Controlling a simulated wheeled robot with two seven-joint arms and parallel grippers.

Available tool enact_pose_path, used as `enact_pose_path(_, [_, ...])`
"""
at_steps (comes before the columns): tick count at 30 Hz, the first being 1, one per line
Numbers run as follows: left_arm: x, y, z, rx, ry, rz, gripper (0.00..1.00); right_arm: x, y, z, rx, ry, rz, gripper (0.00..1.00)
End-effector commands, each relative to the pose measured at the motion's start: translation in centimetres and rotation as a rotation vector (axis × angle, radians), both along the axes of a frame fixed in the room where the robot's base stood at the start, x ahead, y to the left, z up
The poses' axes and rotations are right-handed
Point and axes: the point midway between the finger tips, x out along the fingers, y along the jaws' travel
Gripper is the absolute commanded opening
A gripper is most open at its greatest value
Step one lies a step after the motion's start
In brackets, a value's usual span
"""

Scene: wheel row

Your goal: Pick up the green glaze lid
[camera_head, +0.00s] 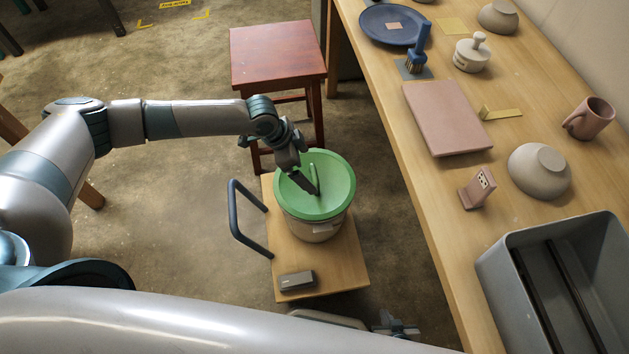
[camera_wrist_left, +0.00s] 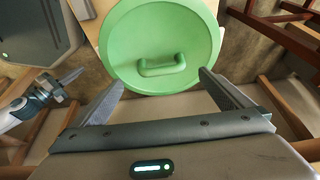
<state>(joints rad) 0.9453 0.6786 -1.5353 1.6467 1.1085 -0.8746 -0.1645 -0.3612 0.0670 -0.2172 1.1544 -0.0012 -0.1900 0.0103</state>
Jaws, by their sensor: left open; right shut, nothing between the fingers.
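The green glaze lid (camera_head: 337,197) is a round green disc with a raised rim and a bar handle across its middle. It sits on a pale bucket (camera_head: 316,231). My left gripper (camera_head: 312,188) is over the lid, close to the handle, which it partly hides in the head view. In the left wrist view the lid (camera_wrist_left: 190,35) lies ahead of my open left gripper (camera_wrist_left: 164,92), and the handle stands between and beyond the spread fingertips, apart from them. My right gripper (camera_head: 408,330) is shut and empty, low at the bottom of the head view.
The bucket stands on a wooden cart (camera_head: 345,270) with a dark push handle (camera_head: 236,218) and a small dark box (camera_head: 297,281). A red-brown stool (camera_head: 278,55) stands behind. The workbench (camera_head: 415,190) on the right holds a grey bin (camera_head: 500,265), bowls and a mug.

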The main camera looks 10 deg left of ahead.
Motion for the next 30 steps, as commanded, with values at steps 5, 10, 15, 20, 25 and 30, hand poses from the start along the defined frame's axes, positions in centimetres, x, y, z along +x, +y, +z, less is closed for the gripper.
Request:
enact_pose_path(5, [0.1, -0.1, -0.4, -0.001, -0.001, 0.0, 0.98, 0.3, 0.1, 0.2, 0.003, -0.011, 0.0, 0.0])
enact_pose_path(10, [0.1, -0.1, -0.4, -0.001, 0.0, 0.0, 0.98, 0.5, 0.2, 0.2, 0.003, -0.012, 0.0, 0.0])
enact_pose_path(15, [0.1, -0.2, -0.7, 0.0, 0.0, 0.001, 0.98, 0.5, 0.2, 0.4, 0.003, -0.012, 0.0, 0.0])
enact_pose_path(20, [0.5, -0.6, -2.1, 0.0, 0.002, 0.001, 0.98, 0.8, 0.4, 0.9, 0.009, -0.032, 0.002, 0.0])
enact_pose_path(25, [0.9, -1.3, -4.1, 0.0, 0.002, 0.001, 0.98, 0.8, 0.8, 1.0, 0.018, -0.055, 0.005, 0.0])
enact_pose_path(30, [1.1, -1.6, -5.2, 0.001, 0.001, 0.001, 0.98, 1.0, 1.0, 1.1, 0.021, -0.063, 0.006, 0.0])
